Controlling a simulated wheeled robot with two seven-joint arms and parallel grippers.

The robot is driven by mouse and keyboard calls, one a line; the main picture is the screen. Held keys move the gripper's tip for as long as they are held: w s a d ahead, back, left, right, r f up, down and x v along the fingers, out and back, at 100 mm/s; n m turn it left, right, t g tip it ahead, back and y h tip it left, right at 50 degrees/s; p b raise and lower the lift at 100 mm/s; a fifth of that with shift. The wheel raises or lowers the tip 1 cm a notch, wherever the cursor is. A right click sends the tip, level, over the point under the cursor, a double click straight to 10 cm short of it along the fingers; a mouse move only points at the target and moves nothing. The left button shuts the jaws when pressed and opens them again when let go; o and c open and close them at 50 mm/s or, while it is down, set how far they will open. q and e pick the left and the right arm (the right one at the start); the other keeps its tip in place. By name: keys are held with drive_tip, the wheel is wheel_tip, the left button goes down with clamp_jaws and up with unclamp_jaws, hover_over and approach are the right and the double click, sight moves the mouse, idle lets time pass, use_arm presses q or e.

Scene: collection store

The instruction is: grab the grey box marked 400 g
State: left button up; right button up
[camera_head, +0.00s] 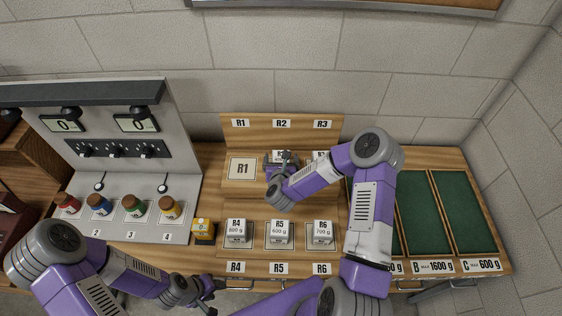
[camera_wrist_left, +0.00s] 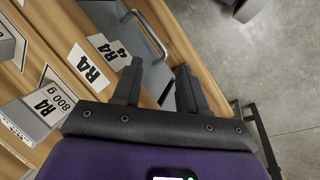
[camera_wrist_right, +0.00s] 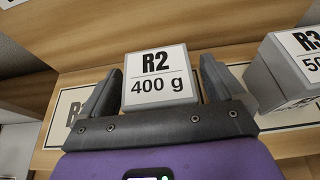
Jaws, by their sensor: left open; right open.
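The grey box marked R2 400 g (camera_wrist_right: 158,80) stands on the upper shelf in the right wrist view, between the open fingers of my right gripper (camera_wrist_right: 163,92). I cannot tell whether the fingers touch it. In the head view the box (camera_head: 279,156) is partly hidden behind my right gripper (camera_head: 283,165). My left gripper (camera_head: 208,290) is open and empty, low in front of the table edge. In the left wrist view its fingers (camera_wrist_left: 155,85) are apart near a drawer handle.
The R3 box (camera_wrist_right: 288,68) stands close to the right of R2. The R1 spot (camera_head: 242,168) is empty. Boxes R4 (camera_head: 236,231), R5 (camera_head: 279,232) and R6 (camera_head: 322,232) stand on the lower step. Green trays (camera_head: 463,212) lie at right. A bottle rig (camera_head: 125,205) is at left.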

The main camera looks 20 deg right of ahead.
drive_tip(key=c, duration=1.3)
